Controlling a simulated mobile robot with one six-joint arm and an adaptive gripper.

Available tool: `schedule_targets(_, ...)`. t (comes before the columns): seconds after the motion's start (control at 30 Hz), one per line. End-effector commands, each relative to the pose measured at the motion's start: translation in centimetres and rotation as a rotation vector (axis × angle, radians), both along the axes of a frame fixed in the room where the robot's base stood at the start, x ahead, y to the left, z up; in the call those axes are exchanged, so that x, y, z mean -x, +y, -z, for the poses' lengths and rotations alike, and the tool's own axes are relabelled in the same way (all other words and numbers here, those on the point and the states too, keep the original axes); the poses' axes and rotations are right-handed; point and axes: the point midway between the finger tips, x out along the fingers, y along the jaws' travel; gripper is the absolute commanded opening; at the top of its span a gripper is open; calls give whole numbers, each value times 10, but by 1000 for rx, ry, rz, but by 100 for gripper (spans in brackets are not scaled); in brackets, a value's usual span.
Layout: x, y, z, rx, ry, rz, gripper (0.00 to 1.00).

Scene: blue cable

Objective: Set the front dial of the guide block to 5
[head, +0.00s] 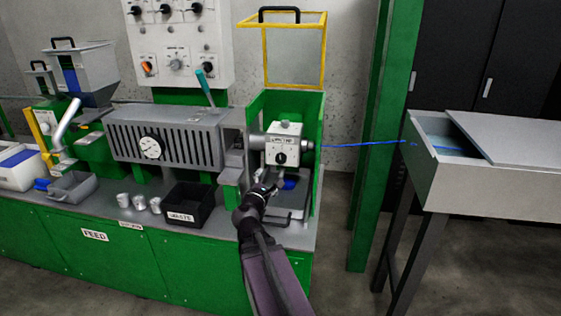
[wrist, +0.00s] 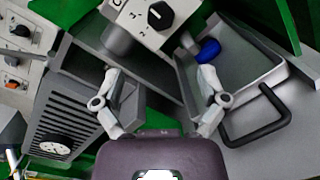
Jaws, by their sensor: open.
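The guide block (head: 284,145) is a white box inside the green housing at the right end of the machine. Its front dial (head: 280,158) is a black knob on the face towards me.
A grey tray (head: 298,205) with a handle and a blue lump (head: 291,182) in it lies under the block. A blue cable (head: 360,144) runs right to a grey trough (head: 480,190). A raised yellow-framed guard (head: 325,50) stands above. A black bin (head: 190,205) is to the left.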

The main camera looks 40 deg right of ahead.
Motion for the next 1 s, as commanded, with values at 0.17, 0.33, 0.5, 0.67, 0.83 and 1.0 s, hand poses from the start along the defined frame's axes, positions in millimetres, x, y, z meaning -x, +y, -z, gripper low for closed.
schedule_targets(0.17, -2, -3, 0, -1, 0, 1, 93)
schedule_targets(0.33, -7, -10, 0, -1, -2, 1, 93)
schedule_targets(0.5, -16, -23, 0, -2, -1, 2, 93)
schedule_targets(0.67, -27, -38, 0, -2, -1, 2, 93)
schedule_targets(0.83, -40, -56, 0, -2, -1, 4, 93)
schedule_targets(1.0, -55, -78, 0, -2, -1, 4, 93)
